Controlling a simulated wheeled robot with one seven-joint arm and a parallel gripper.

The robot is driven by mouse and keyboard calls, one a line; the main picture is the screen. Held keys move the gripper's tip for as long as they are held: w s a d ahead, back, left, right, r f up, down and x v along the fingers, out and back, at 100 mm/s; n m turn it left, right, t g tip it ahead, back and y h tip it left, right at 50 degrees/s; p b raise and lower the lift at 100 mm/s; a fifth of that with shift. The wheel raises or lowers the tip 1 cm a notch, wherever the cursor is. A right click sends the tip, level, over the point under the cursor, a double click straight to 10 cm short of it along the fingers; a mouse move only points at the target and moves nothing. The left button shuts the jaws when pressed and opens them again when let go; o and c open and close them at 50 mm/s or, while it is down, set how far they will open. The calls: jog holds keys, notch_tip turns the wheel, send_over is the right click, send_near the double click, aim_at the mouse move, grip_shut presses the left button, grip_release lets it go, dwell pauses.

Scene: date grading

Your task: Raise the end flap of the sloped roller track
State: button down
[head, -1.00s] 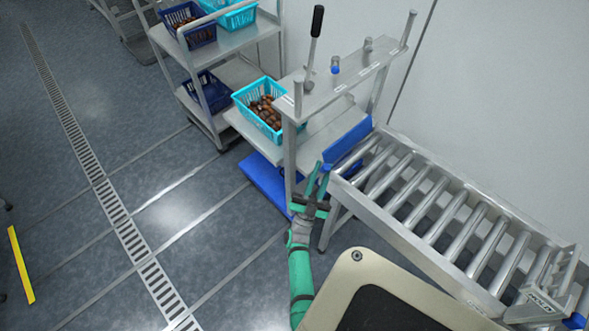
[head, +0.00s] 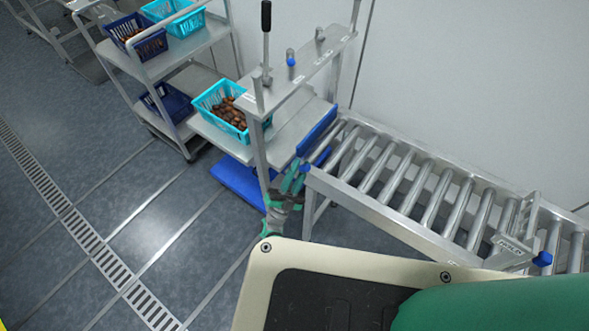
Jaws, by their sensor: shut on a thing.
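The sloped roller track (head: 420,234) runs from the middle of the head view down to the right, with bare metal rollers. Its blue end flap (head: 318,131) is at the upper left end, beside the metal stand, and looks tilted up above the rollers; its exact angle is hard to tell. My gripper (head: 299,167) is at the near corner of that end, shut on the flap's near edge. The exact contact is small and partly hidden by the fingers.
A metal stand with a black-handled lever (head: 266,38) rises just behind the flap. A teal crate of dates (head: 222,104) sits on the table beside it. A blue platform (head: 238,180) lies below. A shelf cart (head: 134,66) with crates stands at left.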

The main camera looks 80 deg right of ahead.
jog(key=shift+s+d, duration=0.1)
jog(key=shift+s, duration=0.15)
jog(key=c, duration=1.8)
grip_release()
jog(key=shift+w, duration=0.15)
jog(key=shift+f, duration=0.1)
jog(key=shift+w+a+f, duration=0.2)
jog(key=shift+a+f, duration=0.05)
jog(key=shift+a, duration=0.05)
jog(key=v, duration=1)
jog(key=shift+s, duration=0.2)
